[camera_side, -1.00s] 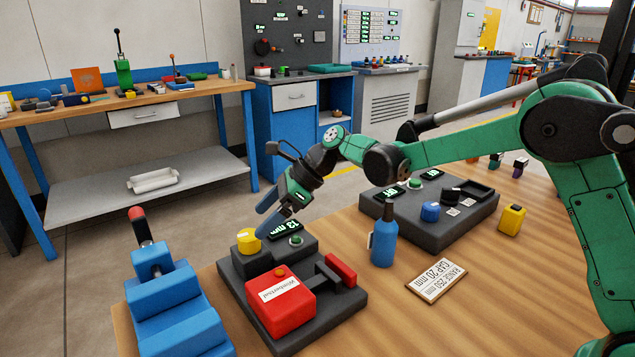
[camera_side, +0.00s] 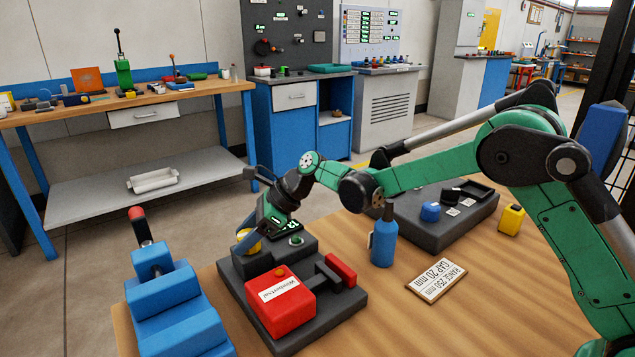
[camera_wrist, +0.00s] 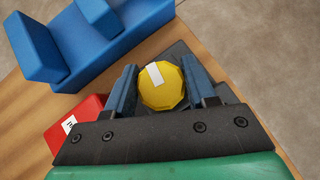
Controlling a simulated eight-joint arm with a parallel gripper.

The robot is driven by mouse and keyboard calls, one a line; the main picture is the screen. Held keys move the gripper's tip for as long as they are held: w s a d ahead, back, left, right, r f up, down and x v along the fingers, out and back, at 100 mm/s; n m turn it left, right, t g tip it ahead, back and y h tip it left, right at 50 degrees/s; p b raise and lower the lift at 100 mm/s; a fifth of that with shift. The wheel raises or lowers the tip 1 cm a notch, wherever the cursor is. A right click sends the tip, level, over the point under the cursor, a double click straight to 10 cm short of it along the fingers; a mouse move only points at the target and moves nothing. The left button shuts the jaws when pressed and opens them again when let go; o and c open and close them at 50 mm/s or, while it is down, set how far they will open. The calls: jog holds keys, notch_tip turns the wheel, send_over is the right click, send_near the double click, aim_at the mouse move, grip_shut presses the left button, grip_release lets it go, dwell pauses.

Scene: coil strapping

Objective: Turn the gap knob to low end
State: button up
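The yellow knob (camera_side: 254,248) sits on the dark panel (camera_side: 262,262) at the left of the red-boxed unit; fingers partly hide it in the side view. In the wrist view the yellow knob (camera_wrist: 160,92) shows a white mark towards the top, slightly left. My gripper (camera_side: 249,240) is down at the knob, one blue finger on each side. In the wrist view my gripper (camera_wrist: 160,84) looks open, its fingers very close to the knob's sides; I cannot tell whether they touch. The small display beside the knob is mostly hidden by my gripper.
A red box (camera_side: 280,300) and a green button (camera_side: 296,240) share the unit. A blue stepped block with a red-tipped lever (camera_side: 165,290) stands left.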

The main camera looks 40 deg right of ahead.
jog(key=shift+n, duration=0.3)
grip_shut()
jog(key=n+g+y, duration=0.1)
jog(key=n+g, duration=0.2)
jog(key=shift+s+n+g, duration=0.1)
jog(key=shift+n+g, duration=1.3)
jog(key=shift+n, duration=0.6)
jog(key=o, duration=1.2)
grip_release()
